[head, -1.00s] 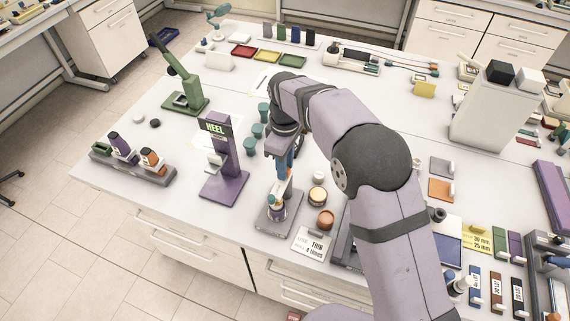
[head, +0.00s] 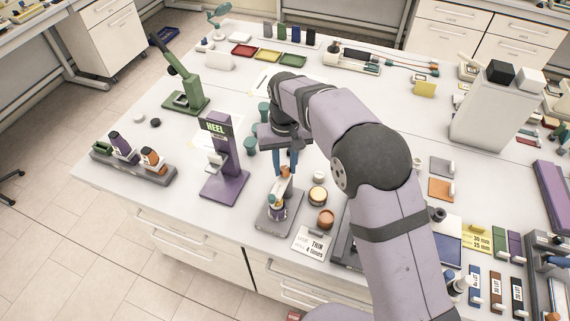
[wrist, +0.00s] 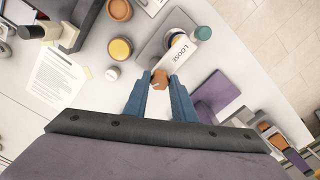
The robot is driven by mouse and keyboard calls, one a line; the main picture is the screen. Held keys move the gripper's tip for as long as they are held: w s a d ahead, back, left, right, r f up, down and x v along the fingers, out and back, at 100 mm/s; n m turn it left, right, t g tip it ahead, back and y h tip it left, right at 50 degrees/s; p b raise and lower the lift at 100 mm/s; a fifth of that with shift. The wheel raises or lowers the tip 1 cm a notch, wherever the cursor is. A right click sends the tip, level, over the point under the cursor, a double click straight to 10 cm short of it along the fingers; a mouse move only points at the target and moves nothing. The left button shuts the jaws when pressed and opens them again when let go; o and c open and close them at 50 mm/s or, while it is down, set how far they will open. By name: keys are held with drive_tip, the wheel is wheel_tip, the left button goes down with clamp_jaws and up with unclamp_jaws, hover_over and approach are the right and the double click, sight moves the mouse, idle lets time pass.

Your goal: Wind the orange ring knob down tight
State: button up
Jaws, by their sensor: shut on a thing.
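The orange ring knob (head: 286,171) sits at the top of a small device on a grey base plate (head: 272,224). In the wrist view the knob (wrist: 160,76) is between my blue fingertips. My gripper (head: 287,165) points down at it and is shut on it; the gripper also shows in the wrist view (wrist: 160,83). A white tag reading "LOOSE" (wrist: 180,50) stands beside the knob in the wrist view. Below the knob, the device has a part with a teal end (wrist: 203,33). The knob's underside and thread are hidden.
A purple stand marked "HEEL" (head: 222,186) is close on the left. A yellow-topped pot (head: 317,195), an orange pot (head: 325,219) and a white card ending "4 times" (head: 309,243) are close on the right and front. Teal cups (head: 251,145) stand behind.

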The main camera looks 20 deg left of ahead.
sight(285, 168)
drive_tip(key=m, duration=0.6)
drive_tip(key=shift+r+m, duration=0.1)
drive_tip(key=shift+m, duration=0.2)
drive_tip(key=m, duration=0.5)
drive_tip(key=shift+w+a+m, duration=0.1)
drive_tip(key=shift+m, duration=0.3)
drive_tip(key=o, duration=1.1)
drive_tip(key=shift+c, duration=0.2)
drive_tip(key=shift+r+b, duration=1.35)
drive_tip(key=shift+r, duration=2.3)
